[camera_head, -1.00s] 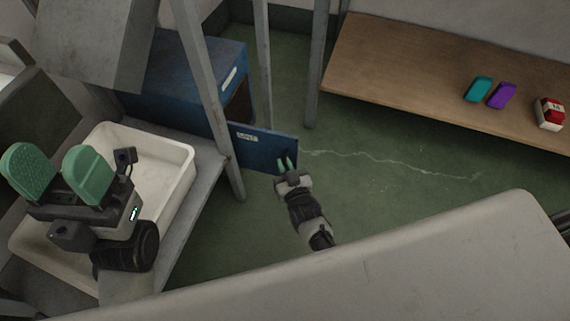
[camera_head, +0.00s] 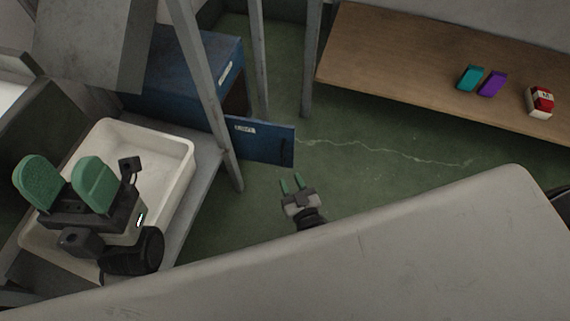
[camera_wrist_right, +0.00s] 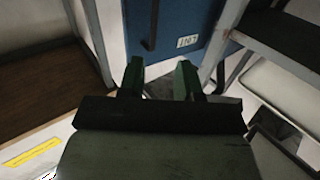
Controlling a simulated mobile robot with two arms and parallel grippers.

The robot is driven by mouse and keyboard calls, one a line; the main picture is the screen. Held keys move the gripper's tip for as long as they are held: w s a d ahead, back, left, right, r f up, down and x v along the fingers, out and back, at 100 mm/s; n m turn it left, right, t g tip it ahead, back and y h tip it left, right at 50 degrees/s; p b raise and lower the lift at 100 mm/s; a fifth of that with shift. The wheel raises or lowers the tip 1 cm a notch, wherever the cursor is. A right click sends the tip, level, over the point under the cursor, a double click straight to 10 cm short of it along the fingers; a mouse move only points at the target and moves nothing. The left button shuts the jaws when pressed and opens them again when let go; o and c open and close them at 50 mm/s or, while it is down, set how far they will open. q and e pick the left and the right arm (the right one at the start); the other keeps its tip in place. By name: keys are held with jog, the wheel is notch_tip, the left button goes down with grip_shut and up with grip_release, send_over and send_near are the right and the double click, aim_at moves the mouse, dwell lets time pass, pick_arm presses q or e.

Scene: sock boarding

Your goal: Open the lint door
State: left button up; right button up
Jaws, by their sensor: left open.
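The lint door (camera_head: 262,143) is a blue panel with a white label and a dark handle. It stands swung out from the blue cabinet (camera_head: 190,75), whose dark opening shows behind it. In the right wrist view the door (camera_wrist_right: 180,22) fills the top middle, with its dark bar handle and label. My right gripper (camera_head: 291,182) is below the door's free end, apart from it, with green fingers spread and empty; its fingers also show in the right wrist view (camera_wrist_right: 159,80). My left gripper (camera_head: 70,185) is open above the white tub, with broad green pads.
The white tub (camera_head: 178,150) sits on a grey bench at left. A wooden table (camera_head: 400,60) at upper right holds teal (camera_head: 469,78) and purple (camera_head: 492,83) items and a red-white object (camera_head: 540,101). Green floor between is clear.

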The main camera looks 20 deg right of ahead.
jog(key=shift+s, duration=0.9)
